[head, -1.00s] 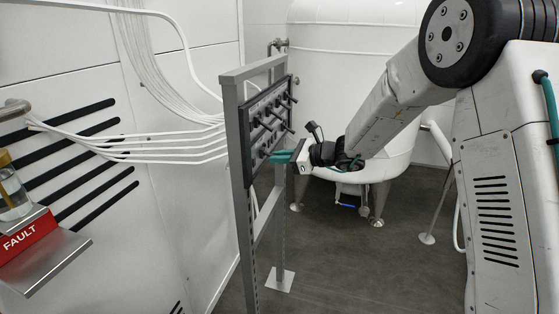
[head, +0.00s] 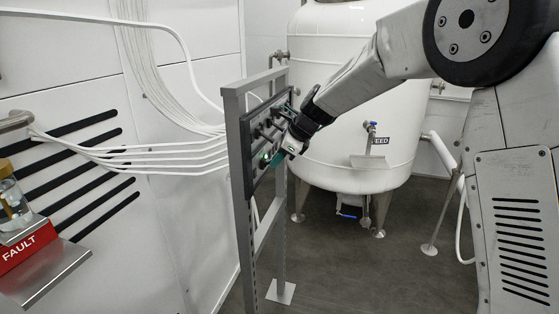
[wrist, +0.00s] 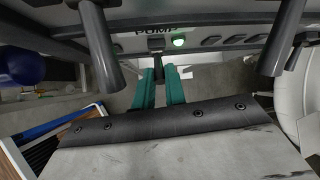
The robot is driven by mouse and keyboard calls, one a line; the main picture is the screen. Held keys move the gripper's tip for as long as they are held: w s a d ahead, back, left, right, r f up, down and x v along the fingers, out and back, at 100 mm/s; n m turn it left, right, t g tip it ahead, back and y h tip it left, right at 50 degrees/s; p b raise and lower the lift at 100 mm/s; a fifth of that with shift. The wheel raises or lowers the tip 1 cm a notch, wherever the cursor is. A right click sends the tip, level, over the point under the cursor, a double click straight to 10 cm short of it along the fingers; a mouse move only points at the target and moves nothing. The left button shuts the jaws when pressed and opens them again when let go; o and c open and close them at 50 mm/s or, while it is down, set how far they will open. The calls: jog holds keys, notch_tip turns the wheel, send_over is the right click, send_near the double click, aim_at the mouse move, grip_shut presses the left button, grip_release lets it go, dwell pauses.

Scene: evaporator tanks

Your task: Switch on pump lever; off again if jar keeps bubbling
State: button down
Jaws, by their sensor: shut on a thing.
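The pump lever (wrist: 158,66), a dark handle below the PUMP label (wrist: 156,29), is between the teal fingers of my gripper (wrist: 160,74) in the wrist view. My gripper is shut on it.
The jar's steel shelf (head: 55,276) carries a red FAULT sign (head: 25,247). Other dark levers (wrist: 98,40) flank my gripper closely. A grey post frame (head: 236,190) holds the panel. A white tank (head: 345,110) stands behind, with open floor in front.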

jog(key=shift+r, duration=0.1)
dwell(0.4)
jog(key=c, duration=1.5)
grip_release()
jog(key=shift+o, duration=0.2)
jog(key=v, duration=0.7)
jog(key=shift+r, duration=0.4)
jog(key=shift+d, duration=0.1)
